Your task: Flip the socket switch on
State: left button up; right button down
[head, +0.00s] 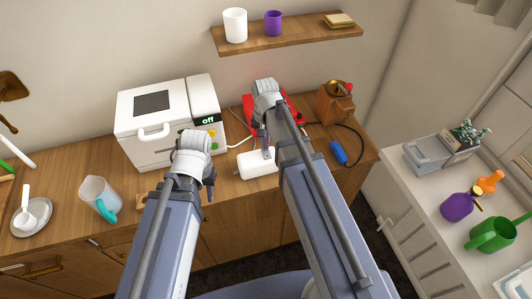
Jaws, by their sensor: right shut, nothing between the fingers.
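A white block-shaped socket (256,166) lies near the front edge of the wooden counter, partly hidden by my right arm. A small grey part, possibly its switch, shows on its top; I cannot tell its position. My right gripper (265,141) is shut and empty, pointing down just above and behind the socket; I cannot tell whether it touches it. My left gripper (208,193) hangs near the counter's front edge, left of the socket. Its fingers are too small to tell open from shut.
A white appliance (147,135) marked "off" stands behind my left gripper. A red object (249,106) is partly hidden behind my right arm. A wooden grinder (336,106) and a blue plug-like piece (339,153) on a black cord are right. A jug (98,195) stands left.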

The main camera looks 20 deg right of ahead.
jog(key=shift+f+b, duration=0.5)
jog(key=shift+f, duration=0.05)
jog(key=shift+r, duration=0.1)
notch_tip(320, 180, up, 7)
jog(key=p, duration=0.7)
dwell(0.3)
dwell(0.4)
